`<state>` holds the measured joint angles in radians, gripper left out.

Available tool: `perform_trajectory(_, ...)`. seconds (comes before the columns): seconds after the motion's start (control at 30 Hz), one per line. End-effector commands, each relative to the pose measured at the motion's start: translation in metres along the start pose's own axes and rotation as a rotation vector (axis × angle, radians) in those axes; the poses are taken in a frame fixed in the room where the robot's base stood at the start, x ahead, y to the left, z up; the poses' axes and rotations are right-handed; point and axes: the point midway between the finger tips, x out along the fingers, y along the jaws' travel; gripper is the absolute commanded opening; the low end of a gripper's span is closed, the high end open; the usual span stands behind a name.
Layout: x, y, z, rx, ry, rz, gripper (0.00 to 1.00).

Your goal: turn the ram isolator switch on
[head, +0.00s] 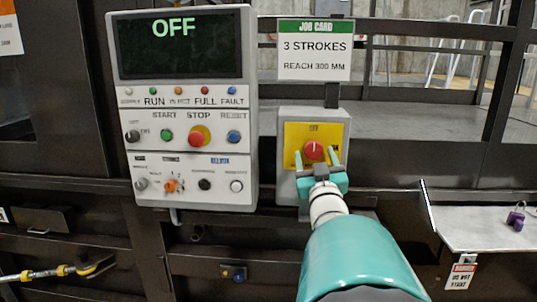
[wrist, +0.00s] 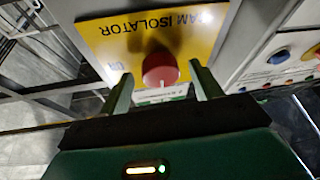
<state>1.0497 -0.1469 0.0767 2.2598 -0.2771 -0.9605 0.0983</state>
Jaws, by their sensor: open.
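The ram isolator is a red round knob (head: 314,149) on a yellow plate (head: 292,130), set in a grey box (head: 340,117) right of the control panel. The knob (wrist: 160,69) also shows in the wrist view, where the plate (wrist: 115,30) reads "AM ISOLATOR" upside down. My gripper (head: 314,160) is in front of the box, its fingers at the knob's lower left and right in the head view. In the wrist view my gripper (wrist: 162,82) is open, with the knob between its fingertips. I cannot tell whether the fingers touch the knob.
The control panel (head: 185,90) stands close on the left, with a display reading "OFF" and several buttons and knobs. A job card (head: 315,50) is above the box. A shelf (head: 480,232) with a purple padlock (head: 516,217) is at the right. Dark rails surround the area.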

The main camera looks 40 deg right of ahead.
Motion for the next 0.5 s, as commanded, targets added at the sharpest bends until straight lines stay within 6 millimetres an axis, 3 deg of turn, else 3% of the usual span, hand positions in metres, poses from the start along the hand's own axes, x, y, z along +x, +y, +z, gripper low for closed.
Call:
perform_trajectory(0.47, -0.0022, 0.0014, -0.0036, -0.001, 0.001, 0.001, 0.64)
perform_trajectory(0.5, -0.0023, 0.0014, -0.0036, -0.001, 0.001, 0.001, 0.6)
